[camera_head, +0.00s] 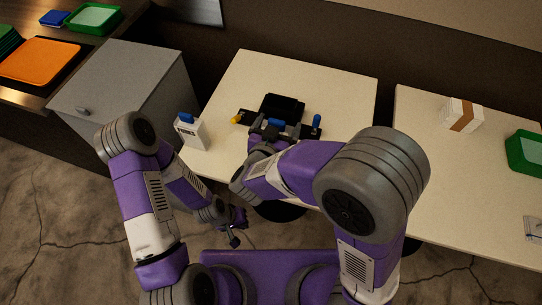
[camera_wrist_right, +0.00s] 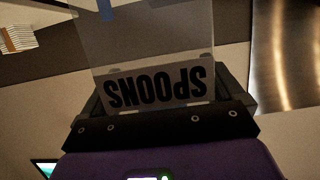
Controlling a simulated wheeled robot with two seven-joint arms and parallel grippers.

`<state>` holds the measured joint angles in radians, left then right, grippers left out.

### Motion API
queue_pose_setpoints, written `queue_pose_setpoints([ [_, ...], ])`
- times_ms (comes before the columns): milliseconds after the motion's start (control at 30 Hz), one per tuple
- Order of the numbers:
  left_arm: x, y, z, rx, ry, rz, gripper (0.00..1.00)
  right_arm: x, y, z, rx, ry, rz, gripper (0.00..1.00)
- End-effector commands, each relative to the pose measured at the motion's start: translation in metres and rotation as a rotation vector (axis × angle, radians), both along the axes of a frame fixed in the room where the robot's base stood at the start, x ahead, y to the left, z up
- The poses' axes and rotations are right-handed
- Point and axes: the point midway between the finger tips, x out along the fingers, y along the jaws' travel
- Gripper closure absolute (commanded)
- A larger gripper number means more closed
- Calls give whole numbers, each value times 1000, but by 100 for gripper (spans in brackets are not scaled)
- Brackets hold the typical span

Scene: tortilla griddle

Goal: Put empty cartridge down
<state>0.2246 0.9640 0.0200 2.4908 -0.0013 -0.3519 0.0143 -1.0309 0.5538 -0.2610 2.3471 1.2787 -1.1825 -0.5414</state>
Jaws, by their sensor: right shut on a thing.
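A clear cartridge with a "SPOONS" label (camera_wrist_right: 155,87) shows in the right wrist view, the lettering upside down. It sits between the dark jaws of my right gripper (camera_wrist_right: 160,118), which is shut on it. In the head view my right gripper (camera_head: 277,128) is over the middle table, in front of a black holder (camera_head: 283,103). My arm hides most of the cartridge there, and I cannot tell whether it touches the table. My left gripper (camera_head: 235,226) hangs low in front of the table, empty, its fingers apart.
A white box with a blue top (camera_head: 191,132) stands at the table's left edge. A yellow knob (camera_head: 236,119) and a blue knob (camera_head: 317,121) flank the black holder. The table (camera_head: 345,95) is clear at right. Another table holds a white-brown box (camera_head: 462,114) and green tray (camera_head: 525,151).

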Motion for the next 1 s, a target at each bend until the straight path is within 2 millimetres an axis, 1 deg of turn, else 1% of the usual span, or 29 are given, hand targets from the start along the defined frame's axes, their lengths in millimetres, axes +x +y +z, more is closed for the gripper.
queue_pose_setpoints([
  [33,0,0,-11,0,0,0,100,0,0,-17,-5,3,0,36],
  [100,0,0,-17,0,0,0,100,0,0,-30,-4,2,0,36],
  [200,0,0,-23,0,0,0,100,0,0,-42,-3,1,1,36],
  [367,0,0,-27,0,0,0,100,0,0,-51,-2,1,1,36],
  [567,0,0,-43,0,0,0,100,0,0,-80,-2,1,2,36],
  [633,0,0,-45,0,0,0,100,0,0,-84,-2,0,2,36],
  [833,0,0,-42,0,0,0,100,0,0,-81,1,0,2,36],
  [967,0,0,-45,0,0,0,100,0,0,-85,-1,0,1,36],
  [1000,0,0,-45,0,0,0,100,0,0,-86,0,1,1,4],
])
